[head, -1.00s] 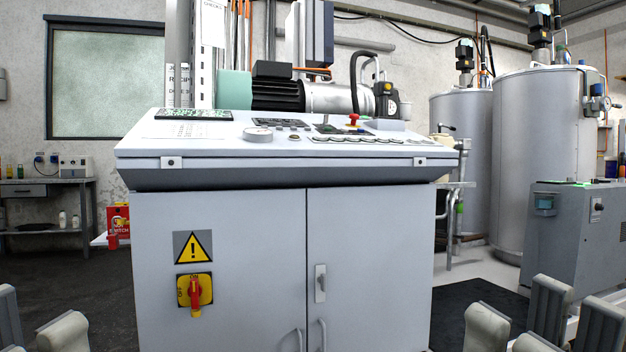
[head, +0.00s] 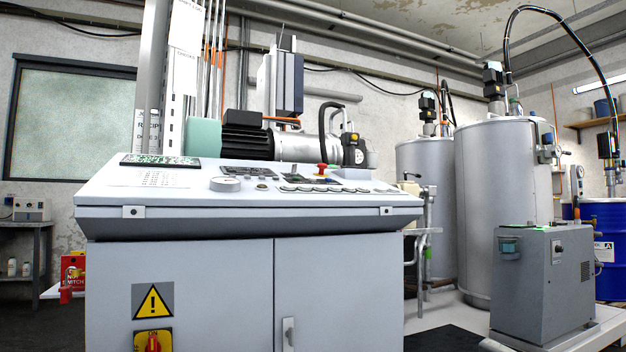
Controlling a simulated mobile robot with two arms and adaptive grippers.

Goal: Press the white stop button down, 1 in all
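The grey control console (head: 250,216) stands in front of me with a sloped top panel. A row of small light buttons (head: 310,189) runs along the panel's right part. They are too small and seen too flat to tell which one is the white stop button or whether any is down. A red mushroom button (head: 321,168) stands behind that row. A round pale gauge (head: 225,184) sits left of the row. Neither of my grippers is in view.
Below the panel are cabinet doors (head: 330,290) with a yellow warning sign (head: 153,301) and a red-yellow switch (head: 153,342). A grey machine box (head: 540,285), tall steel tanks (head: 500,200) and a blue drum (head: 608,245) stand to the right. A side table (head: 30,224) is at left.

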